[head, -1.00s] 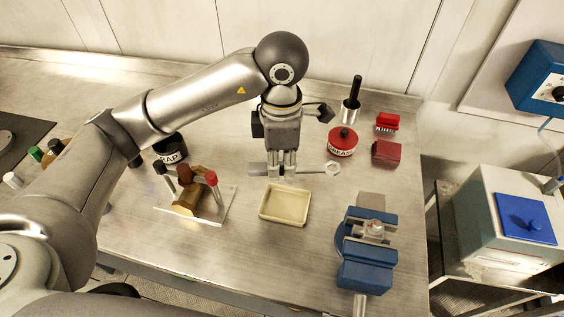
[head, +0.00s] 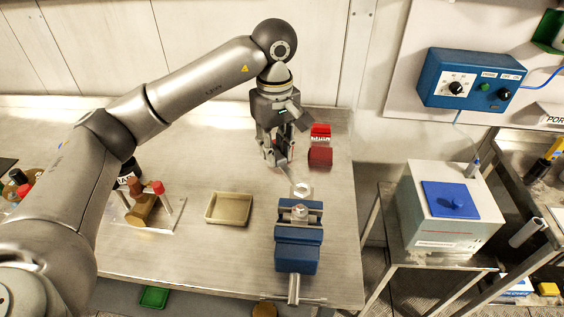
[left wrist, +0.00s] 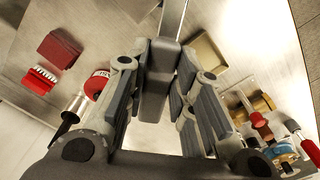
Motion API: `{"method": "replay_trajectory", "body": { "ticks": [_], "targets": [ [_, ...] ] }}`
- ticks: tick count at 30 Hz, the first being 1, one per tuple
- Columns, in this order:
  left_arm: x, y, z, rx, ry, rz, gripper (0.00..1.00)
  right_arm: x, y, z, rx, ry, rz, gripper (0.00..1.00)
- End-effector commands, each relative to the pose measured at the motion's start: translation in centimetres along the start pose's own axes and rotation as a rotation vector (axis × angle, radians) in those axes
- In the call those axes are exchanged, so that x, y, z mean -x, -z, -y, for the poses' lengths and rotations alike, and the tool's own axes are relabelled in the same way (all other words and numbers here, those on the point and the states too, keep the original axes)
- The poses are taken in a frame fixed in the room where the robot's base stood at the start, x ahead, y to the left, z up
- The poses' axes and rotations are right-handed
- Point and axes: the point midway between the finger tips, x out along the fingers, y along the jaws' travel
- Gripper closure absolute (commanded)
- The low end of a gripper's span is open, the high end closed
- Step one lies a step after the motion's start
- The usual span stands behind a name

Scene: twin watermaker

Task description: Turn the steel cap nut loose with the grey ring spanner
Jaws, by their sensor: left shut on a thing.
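My left gripper (head: 277,157) is shut on the grey ring spanner (head: 287,173), above the back right of the bench. In the left wrist view the spanner (left wrist: 158,80) sits between the fingers, its shaft running up out of the picture. In the head view its ring end (head: 301,190) points toward the vise, just behind the jaws. The steel cap nut (head: 299,211) is held upright in the blue vise (head: 297,257). The ring appears apart from the nut; its height is hard to tell. My right gripper is not in view.
Red blocks (head: 320,156) lie right of my gripper. In the left wrist view a red tin (left wrist: 96,84) is near the fingers. The bench ends right of the vise.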

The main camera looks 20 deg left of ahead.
Motion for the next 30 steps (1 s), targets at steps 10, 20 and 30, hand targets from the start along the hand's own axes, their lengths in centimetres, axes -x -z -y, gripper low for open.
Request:
{"method": "replay_trajectory", "body": {
  "ticks": [10,20,30],
  "targets": [
    [0.2,1.1,0.0,-0.095,-0.005,0.002,1.00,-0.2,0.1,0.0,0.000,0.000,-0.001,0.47],
    [-2.0,1.1,0.0,-0.093,-0.006,0.001,1.00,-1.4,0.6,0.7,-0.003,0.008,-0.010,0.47],
    [-3.1,1.1,-0.1,-0.093,-0.007,0.001,1.00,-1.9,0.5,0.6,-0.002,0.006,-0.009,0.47]
  ]
}}
